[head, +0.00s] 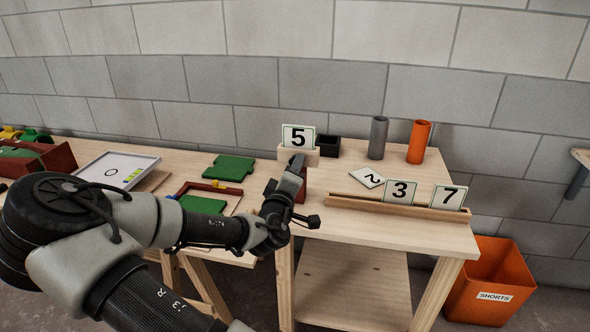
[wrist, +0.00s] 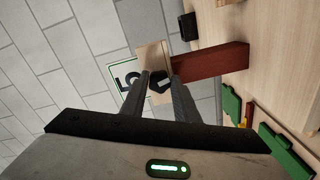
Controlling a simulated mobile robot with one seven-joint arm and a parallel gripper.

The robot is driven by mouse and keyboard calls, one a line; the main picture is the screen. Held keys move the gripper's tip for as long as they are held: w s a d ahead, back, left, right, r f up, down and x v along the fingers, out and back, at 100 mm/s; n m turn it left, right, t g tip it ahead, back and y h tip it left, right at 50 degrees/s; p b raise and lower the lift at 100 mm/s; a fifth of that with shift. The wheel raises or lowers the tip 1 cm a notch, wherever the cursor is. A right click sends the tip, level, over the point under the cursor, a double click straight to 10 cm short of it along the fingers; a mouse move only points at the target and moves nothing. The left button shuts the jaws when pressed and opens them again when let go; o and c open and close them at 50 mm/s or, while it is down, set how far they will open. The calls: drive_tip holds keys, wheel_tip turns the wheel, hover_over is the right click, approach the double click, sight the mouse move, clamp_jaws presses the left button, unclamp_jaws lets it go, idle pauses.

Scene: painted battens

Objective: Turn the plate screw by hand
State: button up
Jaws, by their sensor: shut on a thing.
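The plate screw (wrist: 159,85) is a dark, faceted knob between my fingertips in the wrist view. My gripper (wrist: 159,78) is shut on it. The screw is on the near face of a pale wooden block (wrist: 153,56). A white number plate "5" (head: 298,136) stands upright in the block; its edge also shows in the wrist view (wrist: 123,76). In the head view my gripper (head: 298,164) is in front of the block and hides the screw. A red-brown bar (wrist: 212,62) extends from the block.
A wooden rail (head: 350,203) at right holds plates "3" (head: 400,191) and "7" (head: 448,198); a tilted plate (head: 368,177) lies behind. Grey (head: 378,138) and orange (head: 418,142) cylinders and a black box (head: 327,147) stand behind. Green pieces (head: 229,168) lie left. An orange bin (head: 490,285) is below.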

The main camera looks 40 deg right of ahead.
drive_tip(key=shift+m, duration=0.9)
drive_tip(key=o, duration=1.1)
